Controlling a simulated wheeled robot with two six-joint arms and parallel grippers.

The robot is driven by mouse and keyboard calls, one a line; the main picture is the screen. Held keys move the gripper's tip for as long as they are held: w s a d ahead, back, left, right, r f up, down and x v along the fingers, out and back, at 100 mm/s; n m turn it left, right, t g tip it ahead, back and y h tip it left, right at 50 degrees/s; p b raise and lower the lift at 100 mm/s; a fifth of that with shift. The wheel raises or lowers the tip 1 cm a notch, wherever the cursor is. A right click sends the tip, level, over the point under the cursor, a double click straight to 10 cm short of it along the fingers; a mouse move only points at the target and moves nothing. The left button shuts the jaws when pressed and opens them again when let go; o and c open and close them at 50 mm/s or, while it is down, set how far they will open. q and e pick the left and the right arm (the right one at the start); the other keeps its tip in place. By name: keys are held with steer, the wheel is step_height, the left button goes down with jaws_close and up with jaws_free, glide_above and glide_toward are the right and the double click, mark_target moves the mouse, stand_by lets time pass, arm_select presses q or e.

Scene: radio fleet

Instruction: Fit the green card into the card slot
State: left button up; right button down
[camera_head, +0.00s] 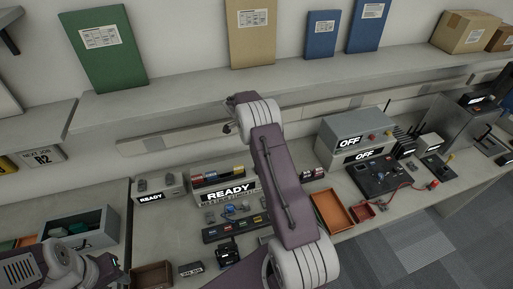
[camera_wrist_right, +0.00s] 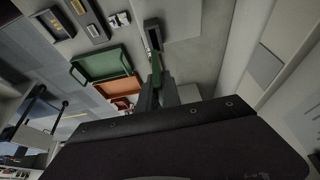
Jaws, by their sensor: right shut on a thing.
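In the right wrist view my right gripper (camera_wrist_right: 158,92) is shut on a narrow green card (camera_wrist_right: 156,64), seen nearly edge-on. The card points toward a small dark-faced box with a pale rim (camera_wrist_right: 152,33), which may hold the card slot. The card's far end lies close to this box; I cannot tell whether it touches or has entered it. In the head view my right arm crosses the middle, and its gripper and the card cannot be made out there. My left gripper (camera_head: 105,272) is at the lower left, partly cut off, and its jaws are unclear.
The wrist view shows a green tray (camera_wrist_right: 101,64) and an orange tray (camera_wrist_right: 118,88) beside the gripper. In the head view, the bench carries a READY unit (camera_head: 228,194), OFF units (camera_head: 352,142), an orange tray (camera_head: 331,213) and a grey drawer box (camera_head: 82,229). A shelf (camera_head: 180,88) runs behind.

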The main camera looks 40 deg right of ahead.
steer(key=shift+s+d, duration=0.1)
steer(key=shift+d, duration=0.15)
steer(key=shift+a+f+b, duration=0.15)
steer(key=shift+f+b, duration=0.1)
steer(key=shift+b, duration=0.3)
steer(key=shift+f+b, duration=0.3)
steer(key=shift+f, duration=0.1)
step_height(320, 180, down, 5)
steer(key=b, duration=0.4)
steer(key=shift+r, duration=0.15)
steer(key=shift+r, duration=0.1)
steer(key=shift+b, duration=0.35)
